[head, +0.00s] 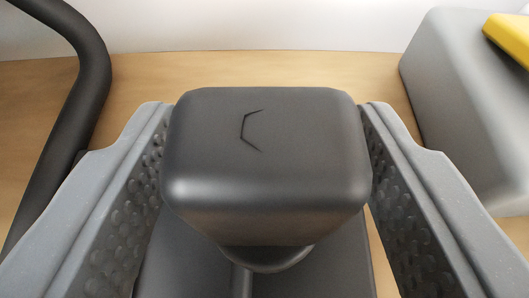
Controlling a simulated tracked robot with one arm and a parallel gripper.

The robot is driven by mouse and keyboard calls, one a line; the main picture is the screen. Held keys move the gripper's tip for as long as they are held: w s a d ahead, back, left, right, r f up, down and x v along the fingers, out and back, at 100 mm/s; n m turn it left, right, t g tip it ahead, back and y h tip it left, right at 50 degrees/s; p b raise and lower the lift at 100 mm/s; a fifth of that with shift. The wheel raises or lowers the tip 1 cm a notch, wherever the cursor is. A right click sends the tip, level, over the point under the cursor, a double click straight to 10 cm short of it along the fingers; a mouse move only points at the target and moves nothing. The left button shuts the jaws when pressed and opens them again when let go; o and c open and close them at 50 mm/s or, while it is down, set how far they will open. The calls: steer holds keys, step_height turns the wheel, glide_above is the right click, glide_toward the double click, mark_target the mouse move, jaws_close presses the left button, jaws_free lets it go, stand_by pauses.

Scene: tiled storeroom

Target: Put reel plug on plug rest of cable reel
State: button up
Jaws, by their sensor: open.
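A dark grey, round-edged block, which looks like the reel plug (266,150), sits in the middle of the head view with a thin angular mark on its top. My gripper (266,112) is open, with one dimpled grey finger on each side of the block. The fingers are very close to its sides; I cannot tell whether they touch. Under the block is a rounded dark part above a flat dark grey piece (190,262). This may be the plug rest, but the block hides most of it. The rest of the cable reel cannot be made out.
A thick black bent tube (88,75) rises at the left, outside the left finger. A grey box (450,110) with a yellow piece (512,36) on top stands at the right. The wooden surface (250,70) behind the block is clear up to a pale wall.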

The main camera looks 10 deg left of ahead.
steer(key=p+v, duration=0.3)
steer(key=v, duration=0.9)
steer(key=w+d+r+y, duration=0.1)
steer(key=w+d+r, duration=0.15)
steer(key=r, duration=0.55)
steer(key=w+d+r, duration=0.2)
steer(key=d+r, duration=0.2)
steer(key=r, duration=0.5)
steer(key=w+d+r+y, duration=0.15)
steer(key=d+r, duration=0.25)
steer(key=r, duration=0.4)
steer(key=s+d+r+m+t+h, duration=0.1)
steer(key=s+d+r, duration=0.3)
steer(key=d+r, duration=0.7)
steer(key=s+d+r+m+t+h, duration=0.1)
steer(key=s+d+r+h, duration=0.3)
steer(key=d+r, duration=0.7)
steer(key=shift+s+d+r+m+h, duration=0.2)
steer(key=shift+s+d+m+h, duration=0.15)
steer(key=shift+s+d, duration=0.6)
steer(key=shift+w+d, duration=0.1)
steer(key=shift+w, duration=0.05)
